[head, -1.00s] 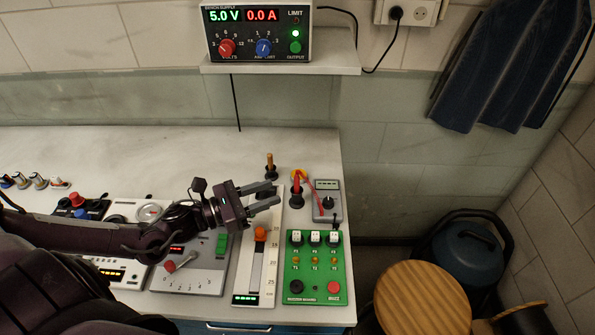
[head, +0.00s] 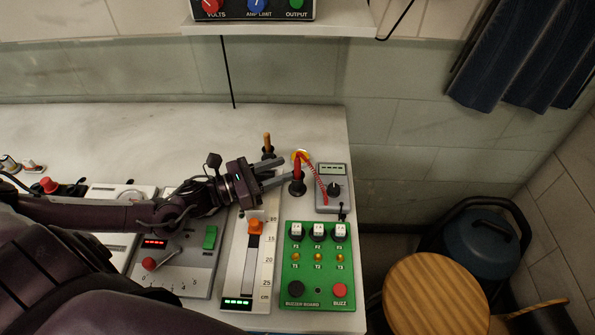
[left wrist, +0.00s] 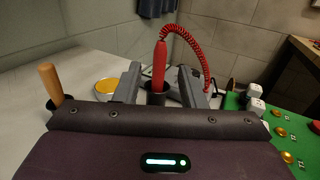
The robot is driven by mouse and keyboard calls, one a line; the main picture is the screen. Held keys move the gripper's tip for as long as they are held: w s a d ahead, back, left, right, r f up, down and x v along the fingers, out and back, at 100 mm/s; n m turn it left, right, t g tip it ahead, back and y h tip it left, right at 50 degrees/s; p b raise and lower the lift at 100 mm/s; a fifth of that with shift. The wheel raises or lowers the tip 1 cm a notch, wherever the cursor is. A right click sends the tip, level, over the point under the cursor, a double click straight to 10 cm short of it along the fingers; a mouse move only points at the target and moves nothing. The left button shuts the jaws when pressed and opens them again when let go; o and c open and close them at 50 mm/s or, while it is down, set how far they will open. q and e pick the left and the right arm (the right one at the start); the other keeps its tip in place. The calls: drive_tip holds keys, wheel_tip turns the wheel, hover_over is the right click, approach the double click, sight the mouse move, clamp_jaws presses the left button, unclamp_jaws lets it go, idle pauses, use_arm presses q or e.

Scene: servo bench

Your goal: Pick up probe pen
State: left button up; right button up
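The probe pen (head: 297,168) is red and stands upright in a dark round holder (head: 297,188) near the bench's right side. A coiled red cord (head: 320,182) runs from its top to a grey meter (head: 332,203). My left gripper (head: 284,171) is open, its fingers pointing right toward the pen. In the left wrist view the pen (left wrist: 159,66) shows upright between the two open fingers (left wrist: 160,82), with its foot in the dark holder. I cannot tell whether the pen is fully between the fingertips or just beyond them. My right gripper is not in view.
A wooden-handled tool (head: 267,143) stands just behind my left gripper, and a yellow dish (head: 301,155) sits behind the pen. A slider panel (head: 235,285) and a green buzzer board (head: 318,284) lie in front. The bench's back area is clear.

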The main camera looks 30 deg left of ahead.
sight(295, 163)
use_arm(q)
drive_tip(key=x, duration=0.1)
drive_tip(key=p+x, duration=0.1)
drive_tip(key=x, duration=0.2)
drive_tip(key=shift+w+d+r+p, duration=0.15)
drive_tip(key=shift+w+r+p, duration=0.1)
drive_tip(key=shift+r+p, duration=0.05)
drive_tip(key=shift+w+d+f, duration=0.15)
drive_tip(key=shift+w+d, duration=0.05)
drive_tip(key=shift+w, duration=0.1)
drive_tip(key=shift+s, duration=0.1)
clamp_jaws()
